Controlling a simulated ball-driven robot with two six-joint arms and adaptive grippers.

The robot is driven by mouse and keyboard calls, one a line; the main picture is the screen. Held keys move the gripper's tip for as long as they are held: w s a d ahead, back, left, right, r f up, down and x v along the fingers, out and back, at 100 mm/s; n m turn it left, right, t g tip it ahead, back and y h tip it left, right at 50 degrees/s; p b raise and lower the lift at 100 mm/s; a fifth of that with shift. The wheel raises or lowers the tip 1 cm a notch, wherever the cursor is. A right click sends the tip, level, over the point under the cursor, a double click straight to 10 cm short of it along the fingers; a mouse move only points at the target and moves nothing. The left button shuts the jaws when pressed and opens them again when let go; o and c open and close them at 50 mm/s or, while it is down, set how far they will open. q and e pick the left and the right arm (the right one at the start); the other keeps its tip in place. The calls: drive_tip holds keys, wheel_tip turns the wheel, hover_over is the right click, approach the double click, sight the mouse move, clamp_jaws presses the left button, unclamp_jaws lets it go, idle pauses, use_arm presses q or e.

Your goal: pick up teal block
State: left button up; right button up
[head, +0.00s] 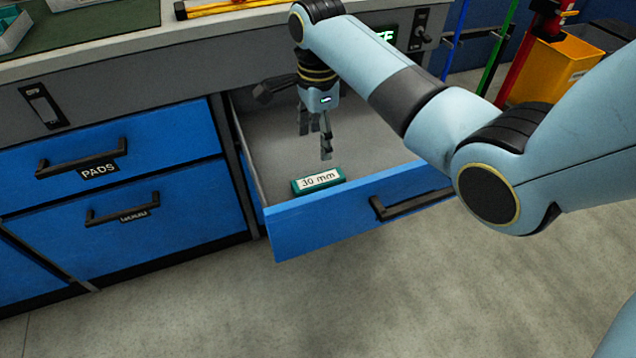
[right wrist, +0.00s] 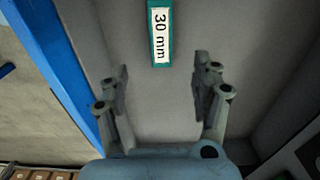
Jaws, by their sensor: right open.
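The teal block (head: 318,181) lies in the open blue drawer (head: 350,211), close to the drawer's front panel. A white label on it reads "30 mm". My right gripper (head: 315,145) is above the drawer floor, behind the block, pointing down with its fingers apart and empty. In the right wrist view the block (right wrist: 161,32) is at the top, beyond the open fingertips of the right gripper (right wrist: 161,78) and not between them. My left gripper is in neither view.
The drawer's side wall (head: 247,160) and front panel bound the space around the block. The rest of the drawer floor that shows is bare. Closed blue drawers with black handles (head: 82,158) are to the left. The workbench top (head: 110,45) is above. An orange bin (head: 550,72) stands at the back right.

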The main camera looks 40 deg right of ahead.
drive_tip(key=b, duration=0.3)
hover_over(318, 179)
drive_tip(key=f, duration=0.7)
drive_tip(key=shift+s+a+f, duration=0.1)
drive_tip(key=shift+s+f, duration=0.1)
drive_tip(key=shift+f, duration=0.2)
drive_tip(key=f+b, duration=0.1)
drive_tip(key=f, duration=0.1)
drive_tip(key=f+b, duration=0.2)
drive_tip(key=f, duration=0.1)
drive_tip(key=shift+w+f, duration=0.2)
drive_tip(key=shift+f, duration=0.05)
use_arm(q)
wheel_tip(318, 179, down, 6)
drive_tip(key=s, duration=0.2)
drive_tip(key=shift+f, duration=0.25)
use_arm(e)
drive_tip(key=shift+r, duration=0.1)
drive_tip(key=shift+c, duration=0.7)
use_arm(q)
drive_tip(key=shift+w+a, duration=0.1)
use_arm(e)
drive_tip(key=c, duration=1.2)
